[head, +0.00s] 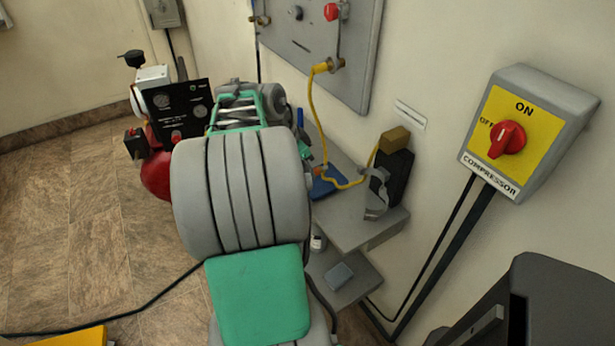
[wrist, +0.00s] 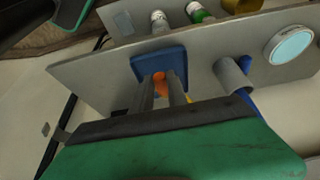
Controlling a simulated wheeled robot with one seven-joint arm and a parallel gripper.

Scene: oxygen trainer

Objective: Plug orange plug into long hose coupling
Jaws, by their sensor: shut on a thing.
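In the wrist view, my gripper (wrist: 161,76) has its two grey fingers on either side of the orange plug (wrist: 160,88). It is shut on the plug, at a blue block (wrist: 148,62) on a grey shelf. The fingers hide part of the plug, so I cannot tell whether it still touches the block. In the head view, the blue block (head: 323,187) is partly visible behind my arm, which hides the gripper. A yellow hose (head: 316,100) hangs from a brass fitting on the wall panel and curves down by the block. I cannot clearly identify the long hose coupling.
The grey shelf (head: 345,225) holds a black box (head: 394,176) and a grey curved holder (head: 376,195) near the wall. In the wrist view, a grey tube (wrist: 231,76) stands right of the fingers. The compressor switch box (head: 525,125) is on the right wall.

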